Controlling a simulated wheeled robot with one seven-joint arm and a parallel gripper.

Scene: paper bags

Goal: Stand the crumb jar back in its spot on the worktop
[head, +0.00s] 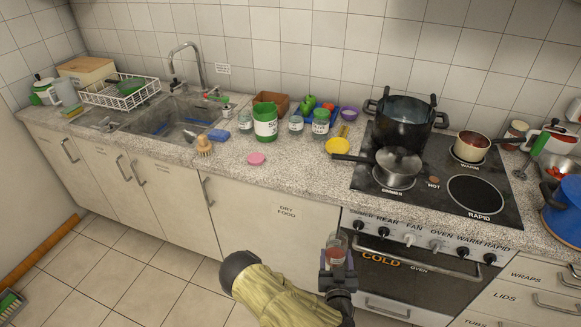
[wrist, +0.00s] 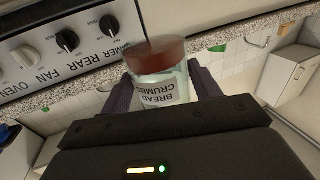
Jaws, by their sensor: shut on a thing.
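My gripper (head: 338,262) is shut on the crumb jar (head: 336,247), held in front of the oven and below the worktop's front edge. The speckled worktop (head: 300,165) runs behind. Which place on it is the jar's spot is not clear to me.
Bare worktop shows between sponge and yellow bowl.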

